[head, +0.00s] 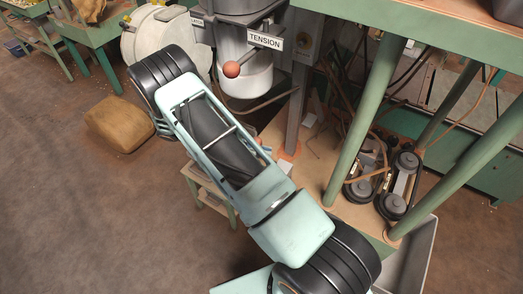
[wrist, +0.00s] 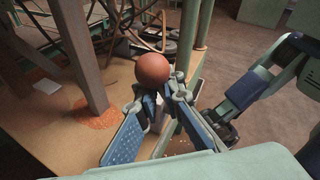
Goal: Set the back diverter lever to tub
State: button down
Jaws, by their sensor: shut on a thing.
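In the wrist view a round red-brown knob (wrist: 153,69) sits at the tips of my gripper (wrist: 156,92). The two blue-padded fingers close in from both sides, and the gripper is shut on the knob or on the part just under it. The lever's stem is mostly hidden by the fingers. In the head view a similar red-brown knob (head: 231,69) stands out below the TENSION sign (head: 265,39); I cannot tell whether it is the same one. My arm hides the gripper in the head view. No tub marking is readable.
A grey post (wrist: 80,60) rises from the wooden board (wrist: 40,120), with orange scraps (wrist: 97,114) at its foot. Green legs (head: 365,115) and dark pulleys (head: 392,207) stand to the right. A brown sack (head: 121,123) lies on the open floor at the left.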

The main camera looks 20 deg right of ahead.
jog(key=shift+w, duration=0.1)
jog(key=c, duration=2)
grip_release()
jog(key=shift+c, duration=0.2)
jog(key=shift+a, duration=0.1)
jog(key=v, duration=1.2)
